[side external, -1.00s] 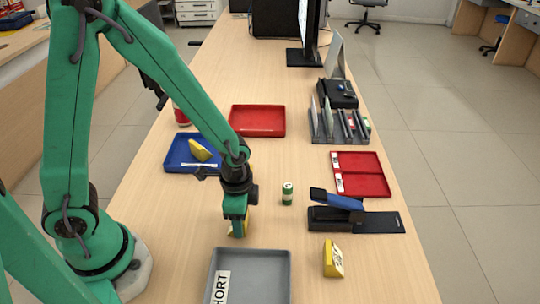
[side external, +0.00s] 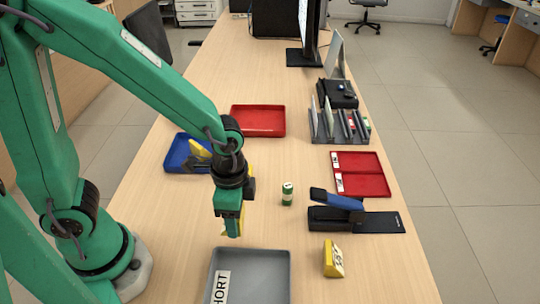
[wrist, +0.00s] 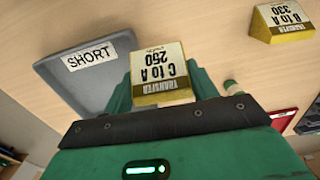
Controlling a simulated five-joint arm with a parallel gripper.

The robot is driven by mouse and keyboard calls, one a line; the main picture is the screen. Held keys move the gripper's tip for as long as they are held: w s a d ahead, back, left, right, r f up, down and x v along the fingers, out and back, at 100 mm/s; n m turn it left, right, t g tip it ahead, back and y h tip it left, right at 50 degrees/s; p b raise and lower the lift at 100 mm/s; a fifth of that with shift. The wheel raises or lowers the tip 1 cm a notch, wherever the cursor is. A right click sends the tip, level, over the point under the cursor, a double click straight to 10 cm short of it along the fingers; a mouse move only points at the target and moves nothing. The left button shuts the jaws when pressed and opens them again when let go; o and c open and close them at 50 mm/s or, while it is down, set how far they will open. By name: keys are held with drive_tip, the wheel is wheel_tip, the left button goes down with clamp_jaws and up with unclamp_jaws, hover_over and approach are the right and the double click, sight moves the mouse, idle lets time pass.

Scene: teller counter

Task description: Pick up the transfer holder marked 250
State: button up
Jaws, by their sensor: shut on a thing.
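The yellow transfer holder marked 250 (wrist: 160,75) has a white label reading "C to A 250", upside down in the wrist view. It sits between the green fingers of my gripper (side external: 229,222), which is shut on it. In the side view only a yellow part of the holder (side external: 239,222) shows beside the fingers, just behind the grey tray. It appears to be a little above the counter, though the gap is hard to judge. Another yellow holder (wrist: 283,20), marked "B to A 330", stands on the counter to the right, also in the side view (side external: 333,259).
The grey tray marked SHORT (side external: 277,262) is in front of my gripper. A green cylinder (side external: 287,194) and a blue-and-black stapler (side external: 335,212) stand to the right. A blue tray (side external: 174,160) with a yellow holder and red trays (side external: 258,121) (side external: 362,184) lie farther back.

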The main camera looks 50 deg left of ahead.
drive_tip(key=s+d+r, duration=0.4)
drive_tip(key=s, duration=0.1)
drive_tip(key=shift+d, duration=0.35)
drive_tip(key=shift+s+r, duration=0.1)
drive_tip(key=shift+d, duration=0.1)
idle(0.4)
